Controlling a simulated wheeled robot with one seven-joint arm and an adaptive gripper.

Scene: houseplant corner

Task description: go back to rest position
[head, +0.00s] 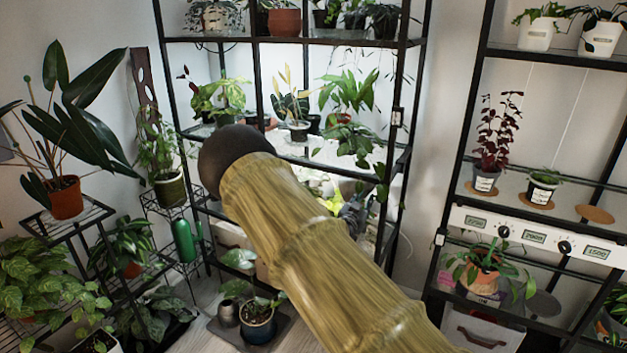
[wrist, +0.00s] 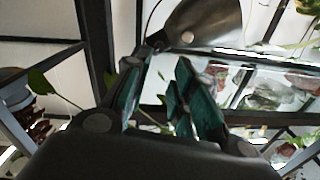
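My gripper (wrist: 156,95) shows in the wrist view, with its two teal-padded fingers apart and nothing visible between them. It points toward a black-framed shelf. In the head view my thick arm link crosses the middle of the picture, in front of the central shelf rack (head: 300,40). A dark grey shape beside the link there may be part of my gripper, but I cannot tell for sure.
A dark metal lamp shade (wrist: 205,22) is close beyond the fingers. The right rack (head: 455,190) bears potted plants and a white dial panel (head: 535,238). Plant stands and a green bottle (head: 184,241) are at left. A potted plant (head: 258,325) stands low in front.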

